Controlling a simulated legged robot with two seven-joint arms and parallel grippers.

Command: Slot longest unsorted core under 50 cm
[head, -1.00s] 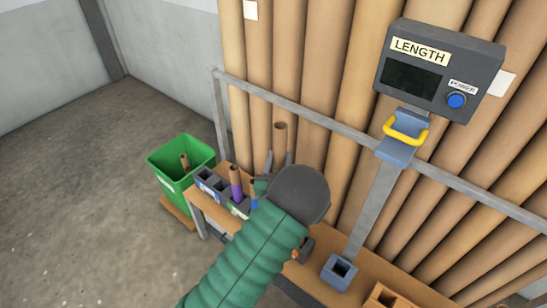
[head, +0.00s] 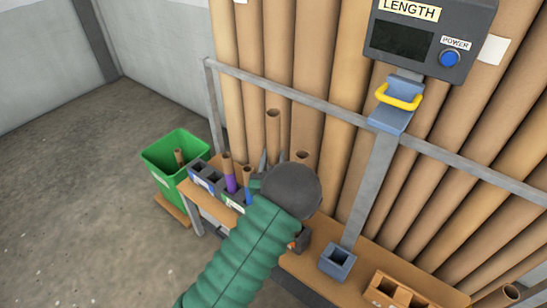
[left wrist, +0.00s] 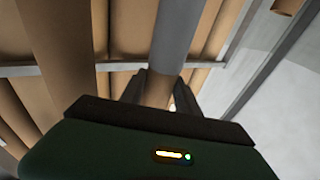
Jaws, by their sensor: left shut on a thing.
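The left wrist view also shows the core (left wrist: 158,92) between the fingers. Its lower end is hidden by my wrist in the head view. A grey sorting rack (head: 205,177) with labelled slots is just left of the gripper. A core with a purple band (head: 229,173) and one with a blue band (head: 247,184) stand in it. Another core (head: 303,157) shows right of my wrist. My right gripper is not in view.
A length gauge (head: 430,42) with a dark screen stands right, with a yellow handle (head: 398,97) and a blue-grey socket (head: 337,262). A green bin (head: 172,150) holds a core. A rail and tall tubes stand behind.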

